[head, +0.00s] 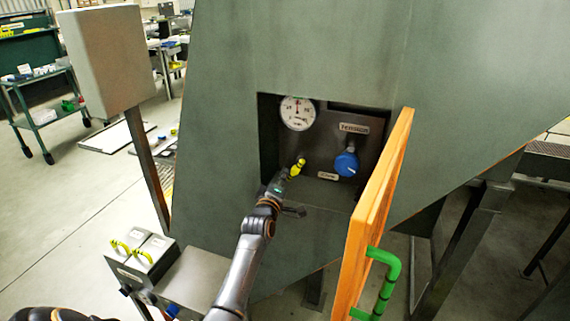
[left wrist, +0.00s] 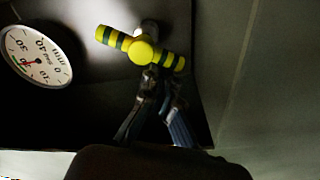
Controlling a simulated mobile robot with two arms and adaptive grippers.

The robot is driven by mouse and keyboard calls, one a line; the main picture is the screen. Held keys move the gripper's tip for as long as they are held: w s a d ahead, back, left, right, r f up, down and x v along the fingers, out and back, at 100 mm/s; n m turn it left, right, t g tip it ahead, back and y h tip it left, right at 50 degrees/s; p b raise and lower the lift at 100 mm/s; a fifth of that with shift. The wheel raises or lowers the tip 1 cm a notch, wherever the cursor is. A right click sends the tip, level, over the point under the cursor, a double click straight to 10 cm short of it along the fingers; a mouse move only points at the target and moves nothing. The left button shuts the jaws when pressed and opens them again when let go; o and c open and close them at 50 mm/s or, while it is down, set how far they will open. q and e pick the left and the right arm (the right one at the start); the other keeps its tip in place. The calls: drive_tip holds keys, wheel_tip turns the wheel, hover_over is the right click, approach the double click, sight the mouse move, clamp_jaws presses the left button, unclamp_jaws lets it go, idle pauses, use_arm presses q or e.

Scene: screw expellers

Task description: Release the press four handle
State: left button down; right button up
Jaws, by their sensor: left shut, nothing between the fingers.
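A yellow-and-black striped T-shaped handle (head: 298,166) sits in the dark recess of the green machine. In the left wrist view the handle (left wrist: 140,48) lies slanted across a round yellow hub. No label naming press four is readable. My left gripper (head: 285,176) reaches into the recess at the handle. Its fingertips (left wrist: 163,82) are just below the hub in the left wrist view, shut with nothing held. Whether they touch the handle I cannot tell. My right gripper is not in view.
The recess also holds a gauge (head: 297,113) and a blue knob (head: 346,164) under a "Tension" label. An open orange door (head: 375,220) with a green handle (head: 386,280) stands at the recess's right. A box with yellow handles (head: 140,258) is at lower left.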

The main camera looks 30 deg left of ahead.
use_arm(q)
drive_tip(key=n, duration=0.3)
drive_tip(key=d+f+n+p, duration=0.1)
drive_tip(key=n, duration=0.1)
drive_tip(key=shift+w+f, duration=0.1)
drive_tip(key=shift+w, duration=0.05)
drive_tip(key=shift+n, duration=0.3)
idle(0.5)
